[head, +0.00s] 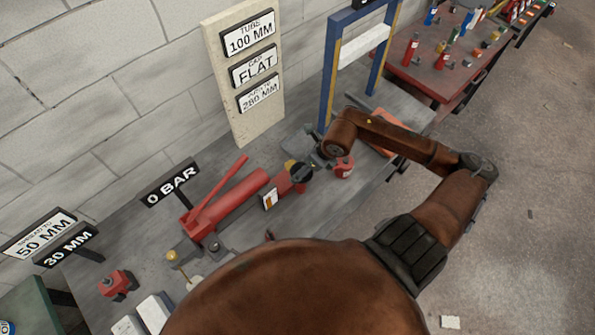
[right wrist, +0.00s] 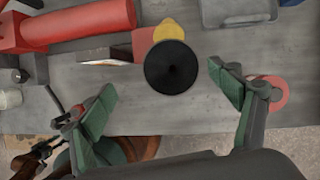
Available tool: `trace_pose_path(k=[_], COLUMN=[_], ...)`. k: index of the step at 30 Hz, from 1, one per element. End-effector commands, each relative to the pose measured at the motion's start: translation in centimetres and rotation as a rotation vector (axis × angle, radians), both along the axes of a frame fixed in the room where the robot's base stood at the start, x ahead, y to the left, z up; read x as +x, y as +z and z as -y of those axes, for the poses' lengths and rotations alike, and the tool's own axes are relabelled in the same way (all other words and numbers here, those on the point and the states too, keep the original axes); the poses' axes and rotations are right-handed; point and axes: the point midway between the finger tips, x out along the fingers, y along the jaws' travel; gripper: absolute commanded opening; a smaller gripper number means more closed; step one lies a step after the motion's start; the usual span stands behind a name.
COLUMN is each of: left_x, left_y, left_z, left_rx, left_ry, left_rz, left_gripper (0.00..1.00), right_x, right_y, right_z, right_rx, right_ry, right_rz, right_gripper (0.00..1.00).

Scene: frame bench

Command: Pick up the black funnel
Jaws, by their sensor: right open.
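The black funnel (right wrist: 171,67) shows in the right wrist view as a round dark cone seen from above, over the grey bench. A yellow piece sticks out from behind its top edge. In the head view the funnel (head: 301,173) is a small dark shape beside the yellow piece, partly hidden near my gripper. My right gripper (right wrist: 162,80) is open, with green-padded fingers on either side of the funnel in the picture and apart from it. In the head view my right gripper (head: 313,157) hangs just above the funnel. My left gripper does not show.
A red hydraulic cylinder (head: 235,198) lies along the bench left of the funnel. A red round item (head: 344,167) sits close on the right, near the right finger. A blue frame (head: 331,75) and a signboard (head: 218,55) stand behind. The bench front edge is near.

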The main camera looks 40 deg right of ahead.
Motion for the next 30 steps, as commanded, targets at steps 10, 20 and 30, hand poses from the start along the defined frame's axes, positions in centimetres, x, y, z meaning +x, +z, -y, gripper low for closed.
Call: trace_pose_path(k=[10,20,30], left_x=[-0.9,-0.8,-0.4], left_y=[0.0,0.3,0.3], left_z=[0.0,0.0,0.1], left_rx=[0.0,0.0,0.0], left_ry=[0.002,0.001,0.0], left_rz=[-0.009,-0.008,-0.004], left_gripper=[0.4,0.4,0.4], right_x=[0.7,2.2,2.3], right_y=[-3.0,-7.1,-7.5], right_z=[1.0,0.7,0.6], right_rx=[-0.035,-0.034,-0.035], right_ry=[-0.011,-0.007,-0.005], right_rz=[-0.011,-0.009,-0.01], right_gripper=[0.83,0.83,0.79])
